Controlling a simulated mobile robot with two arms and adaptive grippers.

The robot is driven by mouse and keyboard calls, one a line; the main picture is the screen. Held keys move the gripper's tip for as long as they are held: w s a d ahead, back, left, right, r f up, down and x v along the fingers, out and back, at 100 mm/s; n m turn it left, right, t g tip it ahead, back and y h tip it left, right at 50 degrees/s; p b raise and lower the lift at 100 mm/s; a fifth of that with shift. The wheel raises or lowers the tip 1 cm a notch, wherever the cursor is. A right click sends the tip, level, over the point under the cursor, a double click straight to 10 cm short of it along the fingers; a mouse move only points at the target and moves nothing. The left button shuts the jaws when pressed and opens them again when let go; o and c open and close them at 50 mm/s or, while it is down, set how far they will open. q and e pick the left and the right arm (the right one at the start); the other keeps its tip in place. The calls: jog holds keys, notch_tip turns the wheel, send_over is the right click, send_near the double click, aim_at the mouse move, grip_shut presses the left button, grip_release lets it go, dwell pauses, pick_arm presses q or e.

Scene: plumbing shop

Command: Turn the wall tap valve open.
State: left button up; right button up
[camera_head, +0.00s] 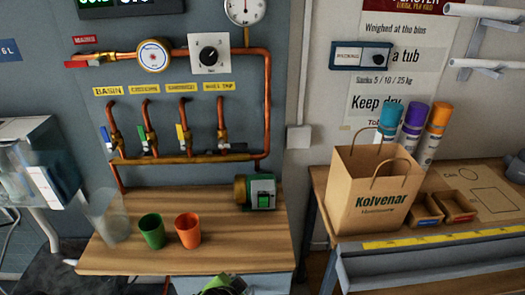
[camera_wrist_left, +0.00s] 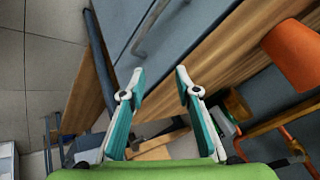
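The wall tap valve (camera_head: 222,136) is the rightmost of several copper-coloured valves on the grey wall panel, under a yellow label (camera_head: 219,86) that seems to read wall tap. A dark handle shows beside it, roughly level; its exact position is hard to tell. My left gripper shows only as a green and black part (camera_head: 224,286) at the bottom edge of the head view, well below the valve. In the left wrist view its two teal-padded fingers (camera_wrist_left: 160,72) are spread apart with nothing between them. My right gripper is in neither view.
A paper bag (camera_head: 365,195) stands on the right bench. The bench's right front is clear.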

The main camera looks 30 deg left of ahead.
pick_arm(q)
jog(key=w+a+r+m+t+y, duration=0.35)
jog(key=w+a+r, duration=0.25)
jog(key=w+r, duration=0.5)
jog(key=m+t+y, duration=0.3)
jog(key=m+t, duration=0.1)
jog(key=t, duration=0.1)
send_near(239, 147)
jog(key=p+x, duration=0.2)
jog(key=x, duration=0.8)
jog(key=shift+w, duration=0.2)
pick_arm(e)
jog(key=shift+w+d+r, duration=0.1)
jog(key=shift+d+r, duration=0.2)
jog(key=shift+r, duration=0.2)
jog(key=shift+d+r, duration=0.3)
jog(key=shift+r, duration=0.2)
pick_arm(q)
grip_shut()
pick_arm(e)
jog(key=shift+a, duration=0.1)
